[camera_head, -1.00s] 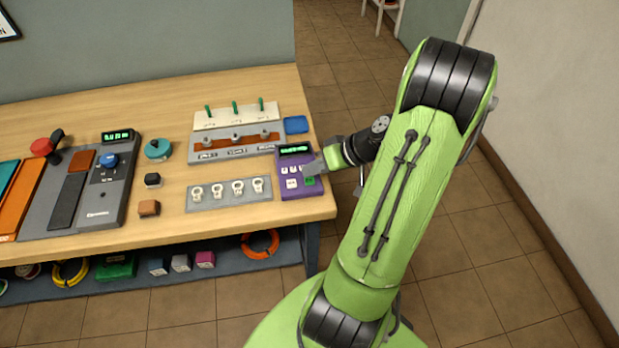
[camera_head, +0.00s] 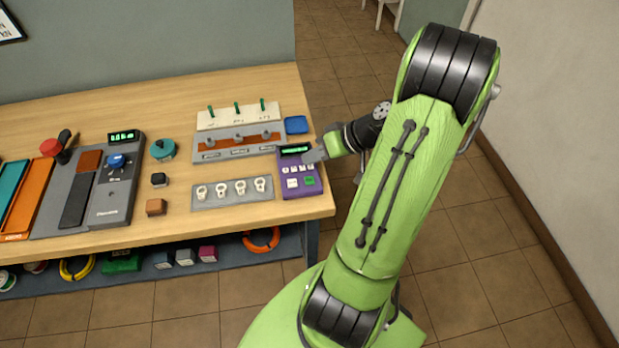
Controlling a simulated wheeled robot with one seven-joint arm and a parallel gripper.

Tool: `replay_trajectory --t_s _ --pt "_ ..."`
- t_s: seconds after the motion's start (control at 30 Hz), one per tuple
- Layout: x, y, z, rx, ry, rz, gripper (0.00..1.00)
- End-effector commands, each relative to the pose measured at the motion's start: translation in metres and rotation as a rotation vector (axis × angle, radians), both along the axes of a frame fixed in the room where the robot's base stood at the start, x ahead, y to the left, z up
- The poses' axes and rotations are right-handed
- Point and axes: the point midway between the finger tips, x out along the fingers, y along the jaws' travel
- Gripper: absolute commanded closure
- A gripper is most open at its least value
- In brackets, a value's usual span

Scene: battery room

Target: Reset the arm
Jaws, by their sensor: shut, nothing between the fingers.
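My green arm rises from the bottom middle, bends at a black joint at the upper right and reaches back left to the workbench. My gripper (camera_head: 314,156) is shut and empty. It is at the right edge of the purple keypad device (camera_head: 300,189), over or beside its upper right corner. I cannot tell whether it touches the device. The device has a green display, several white keys and one green key, all in view.
The wooden bench (camera_head: 245,220) holds a grey switch panel (camera_head: 240,149), a plate with several white rings (camera_head: 233,194), a blue tray (camera_head: 296,125), a teal knob (camera_head: 163,149), small cubes and a grey console (camera_head: 116,190). A wall (camera_head: 560,110) stands at right. Floor is clear between.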

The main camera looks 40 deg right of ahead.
Motion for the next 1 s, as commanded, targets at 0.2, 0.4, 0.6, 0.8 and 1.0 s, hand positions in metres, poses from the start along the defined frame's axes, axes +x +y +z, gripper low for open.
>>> replay_trajectory --t_s 0.2,0.4,0.6,0.8,1.0 --pt "0.0 0.0 0.0 0.0 0.0 0.0 1.0" --pt "0.001 0.003 0.002 -0.006 0.006 0.01 1.0" --pt "0.012 0.07 0.039 -0.155 0.16 0.15 1.0" --pt "-0.016 0.155 0.092 -0.397 0.268 0.208 1.0" --pt "-0.076 0.202 0.132 -0.528 0.201 0.147 1.0"
